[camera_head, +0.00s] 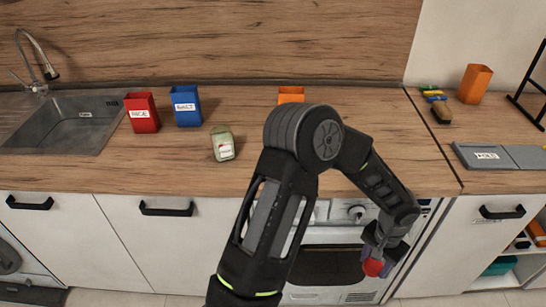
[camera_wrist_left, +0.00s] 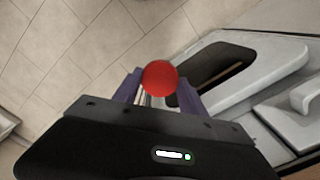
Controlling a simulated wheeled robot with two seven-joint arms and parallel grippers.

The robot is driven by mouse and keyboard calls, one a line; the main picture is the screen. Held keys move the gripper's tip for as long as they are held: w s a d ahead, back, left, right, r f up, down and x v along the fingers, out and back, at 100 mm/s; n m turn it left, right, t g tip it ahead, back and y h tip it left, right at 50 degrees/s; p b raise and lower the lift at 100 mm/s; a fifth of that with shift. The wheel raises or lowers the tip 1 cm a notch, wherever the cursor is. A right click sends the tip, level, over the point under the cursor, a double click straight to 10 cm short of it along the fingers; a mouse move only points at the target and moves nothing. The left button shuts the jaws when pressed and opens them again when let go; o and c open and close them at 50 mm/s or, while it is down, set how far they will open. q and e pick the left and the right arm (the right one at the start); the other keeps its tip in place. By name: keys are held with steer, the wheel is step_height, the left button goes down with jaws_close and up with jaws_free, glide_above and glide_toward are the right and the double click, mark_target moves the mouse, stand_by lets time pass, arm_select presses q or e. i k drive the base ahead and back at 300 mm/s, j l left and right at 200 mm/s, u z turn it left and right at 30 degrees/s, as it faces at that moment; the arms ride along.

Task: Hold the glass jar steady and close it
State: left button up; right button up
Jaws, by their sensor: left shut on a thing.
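The glass jar (camera_head: 222,145), pale green with a white and red label, stands on the wooden counter left of my arm. Its top is too small to tell in detail. My left gripper (camera_head: 377,255) hangs in front of the oven, below the counter edge, far to the right of the jar. It is shut on a red round thing (camera_head: 373,267). In the left wrist view the red round thing (camera_wrist_left: 159,78) sits between the two purple fingers (camera_wrist_left: 160,92). My right gripper is out of view.
A red container (camera_head: 142,113) and a blue container (camera_head: 186,106) stand behind the jar, left of it. An orange container (camera_head: 291,95) is partly behind my arm. The sink (camera_head: 60,125) is at left.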

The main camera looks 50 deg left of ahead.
mark_target(222, 138)
steer(key=k+j+u, duration=0.3)
steer(key=j, duration=0.35)
steer(key=k+j+u, duration=0.15)
steer(key=j, duration=0.25)
steer(key=k+j+u, duration=0.3)
steer(key=j, duration=0.5)
steer(key=k+j+u, duration=0.15)
steer(key=j, duration=0.25)
steer(key=k+j+u, duration=0.1)
steer(key=j, duration=0.3)
